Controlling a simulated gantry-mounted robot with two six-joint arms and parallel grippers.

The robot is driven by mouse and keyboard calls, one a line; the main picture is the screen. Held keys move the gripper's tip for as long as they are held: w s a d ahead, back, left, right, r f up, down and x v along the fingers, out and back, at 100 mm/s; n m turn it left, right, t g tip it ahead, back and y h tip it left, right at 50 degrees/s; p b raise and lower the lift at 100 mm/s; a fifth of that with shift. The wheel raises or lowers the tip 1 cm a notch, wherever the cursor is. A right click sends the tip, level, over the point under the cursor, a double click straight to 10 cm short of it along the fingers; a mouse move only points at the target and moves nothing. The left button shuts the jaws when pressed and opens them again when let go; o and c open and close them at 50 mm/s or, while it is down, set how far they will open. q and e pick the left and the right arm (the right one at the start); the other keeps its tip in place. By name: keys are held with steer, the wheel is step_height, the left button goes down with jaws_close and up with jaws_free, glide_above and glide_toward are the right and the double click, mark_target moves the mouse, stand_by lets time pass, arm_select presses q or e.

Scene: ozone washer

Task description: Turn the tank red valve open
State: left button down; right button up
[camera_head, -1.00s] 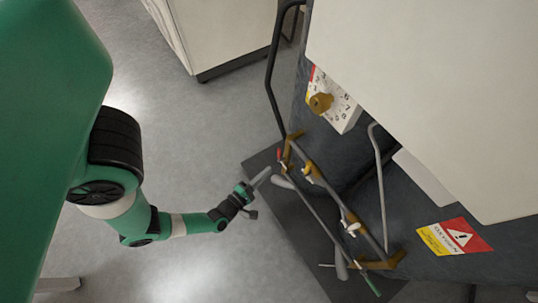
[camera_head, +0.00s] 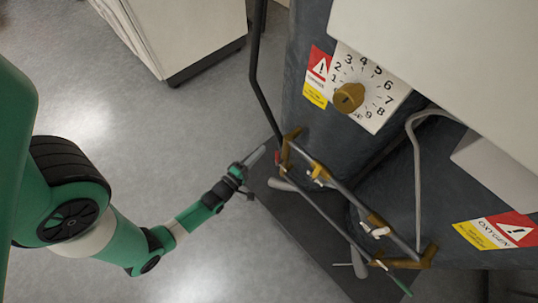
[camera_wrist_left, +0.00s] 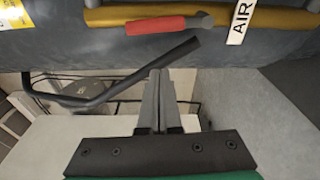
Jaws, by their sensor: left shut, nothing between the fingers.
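The red valve handle (camera_wrist_left: 155,25) lies lengthwise along a brass-coloured pipe at the top of the left wrist view, beside a white AIR tag (camera_wrist_left: 242,22). In the head view the red handle (camera_head: 277,157) is a small spot at the left end of the pipe frame. My left gripper (camera_head: 261,151) is just left of it in the head view. In the left wrist view my left gripper (camera_wrist_left: 160,73) has its fingers together, empty, pointing toward the pipe, with a visible gap below the handle. My right gripper is not in view.
A black bar (camera_head: 262,75) rises beside the tank; its end (camera_wrist_left: 180,52) lies between my fingertips and the handle in the wrist picture. A numbered dial with a brass knob (camera_head: 348,97) and an OXYGEN label (camera_head: 497,232) are on the machine. The floor (camera_head: 170,120) at left is clear.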

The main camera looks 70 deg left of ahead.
arm_select(q)
steer(key=w+d, duration=0.2)
steer(key=shift+w+d+r+p, duration=0.15)
steer(key=shift+w+r+p, duration=0.05)
steer(key=shift+w+p, duration=0.2)
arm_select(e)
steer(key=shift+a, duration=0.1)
arm_select(q)
steer(key=shift+s+d, duration=0.1)
steer(key=shift+d, duration=0.1)
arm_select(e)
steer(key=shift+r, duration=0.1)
